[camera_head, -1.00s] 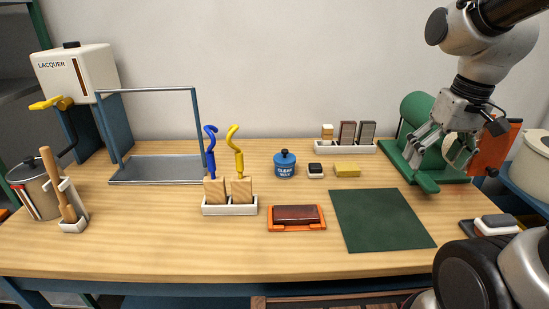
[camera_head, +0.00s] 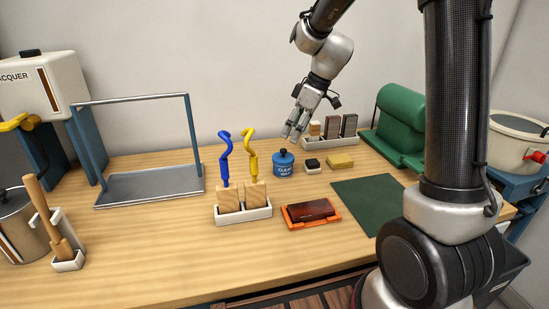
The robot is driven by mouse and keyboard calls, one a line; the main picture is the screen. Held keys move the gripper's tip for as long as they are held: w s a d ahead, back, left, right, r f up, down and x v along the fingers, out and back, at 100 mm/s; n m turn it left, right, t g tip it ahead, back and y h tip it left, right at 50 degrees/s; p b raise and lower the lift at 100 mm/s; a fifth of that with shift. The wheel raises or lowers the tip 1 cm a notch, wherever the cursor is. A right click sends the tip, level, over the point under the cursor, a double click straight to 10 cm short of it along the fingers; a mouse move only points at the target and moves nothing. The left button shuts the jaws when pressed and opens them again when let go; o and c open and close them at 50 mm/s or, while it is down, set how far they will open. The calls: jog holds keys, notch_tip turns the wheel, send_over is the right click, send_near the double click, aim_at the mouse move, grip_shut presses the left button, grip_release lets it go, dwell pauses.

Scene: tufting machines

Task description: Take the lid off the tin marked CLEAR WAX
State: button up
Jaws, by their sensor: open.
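The tin marked CLEAR WAX (camera_head: 284,169) is a small blue round tin standing upright on the wooden table. Its lid (camera_head: 284,156) is on and carries a dark knob on top. My gripper (camera_head: 291,138) is open and empty, pointing down just above and slightly right of the tin. The fingers look apart from the knob, though the exact gap is hard to tell.
A black-topped block (camera_head: 312,164) and a yellow block (camera_head: 340,161) lie right of the tin. The white tray (camera_head: 244,216) with blue and yellow hooked tools stands front left. An orange tray (camera_head: 297,222) is in front. A rack (camera_head: 327,143) of blocks stands behind.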

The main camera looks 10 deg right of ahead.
aim_at(284, 149)
jog(key=shift+w+a+n, duration=0.15)
jog(key=shift+n, duration=0.75)
jog(key=shift+f, duration=0.2)
jog(key=x, duration=0.7)
jog(key=shift+s+a+f, duration=0.15)
jog(key=shift+s+a, duration=0.05)
jog(key=shift+s, duration=0.15)
jog(key=shift+c, duration=0.3)
jog(key=c, duration=0.8)
